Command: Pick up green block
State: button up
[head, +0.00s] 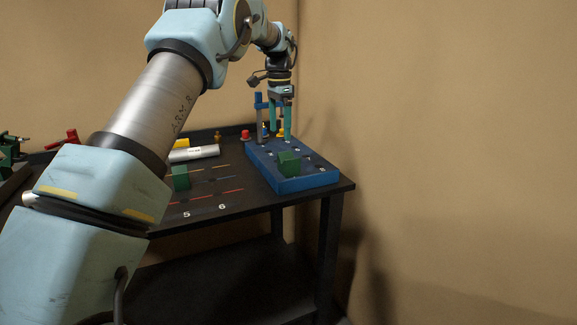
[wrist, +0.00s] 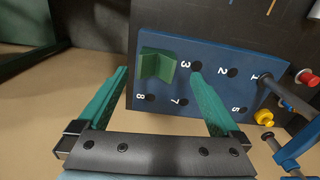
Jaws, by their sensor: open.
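A green block (head: 289,163) stands on a blue numbered board (head: 308,183) at the right end of the dark table. In the wrist view the green block (wrist: 155,67) looks angular, with an upright part, and sits beside the number 3 on the blue board (wrist: 215,97). A second green block (head: 180,178) stands on the table left of the board. My gripper (head: 280,134) points down over the far part of the board, its fingers apart and empty. In the wrist view the block appears between the fingertips of my gripper (wrist: 160,71), beyond them and apart from them.
A tool with a blue handle (head: 259,101) stands upright at the board's far side, close to my gripper. A red piece (head: 246,134) and a white cylinder (head: 195,153) are left of the board. A wall is behind; the table edge is near the board's right end.

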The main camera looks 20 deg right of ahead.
jog(key=d+m, duration=0.1)
jog(key=d, duration=0.1)
send_over(289, 156)
jog(key=s+a, duration=0.1)
jog(key=s, duration=0.1)
notch_tip(289, 156, down, 5)
jog(key=shift+r+p, duration=0.1)
jog(key=shift+p, duration=0.3)
jog(key=shift+w+f+p, duration=0.15)
jog(key=shift+f+p, duration=0.95)
jog(key=shift+f, duration=1.7)
jog(key=shift+c, duration=0.2)
jog(key=shift+d+r, duration=0.1)
grip_shut()
